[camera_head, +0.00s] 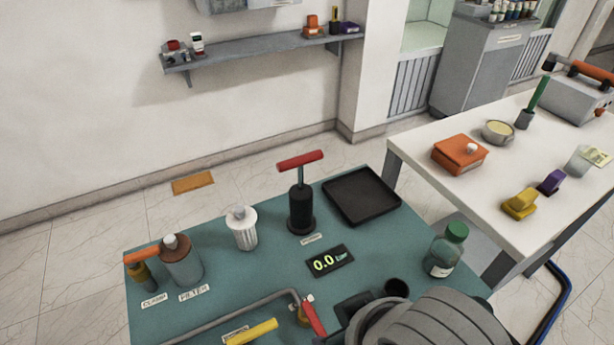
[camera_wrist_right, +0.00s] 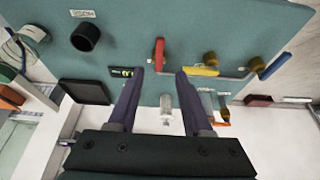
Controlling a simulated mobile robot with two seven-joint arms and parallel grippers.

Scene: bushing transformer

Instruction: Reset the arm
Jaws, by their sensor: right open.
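My right gripper (camera_wrist_right: 158,75) shows in the right wrist view with its two dark fingers spread apart. Nothing is between the fingers. It hangs over the teal table (camera_wrist_right: 200,20), which appears upside down in that view. A red-handled valve (camera_wrist_right: 159,52) and a yellow handle (camera_wrist_right: 198,71) lie beyond the fingertips. The display (camera_wrist_right: 121,72) is beside the left finger. In the head view the right gripper's fingers cannot be made out. A grey ribbed shape at the bottom right hides part of the table. My left gripper is in neither view.
On the teal table stand a black pump with red handle (camera_head: 301,205), a black tray (camera_head: 361,195), a white ribbed cup (camera_head: 242,228), a filter canister (camera_head: 181,262) and a green-capped bottle (camera_head: 446,252). A white table (camera_head: 460,195) with several items is at right.

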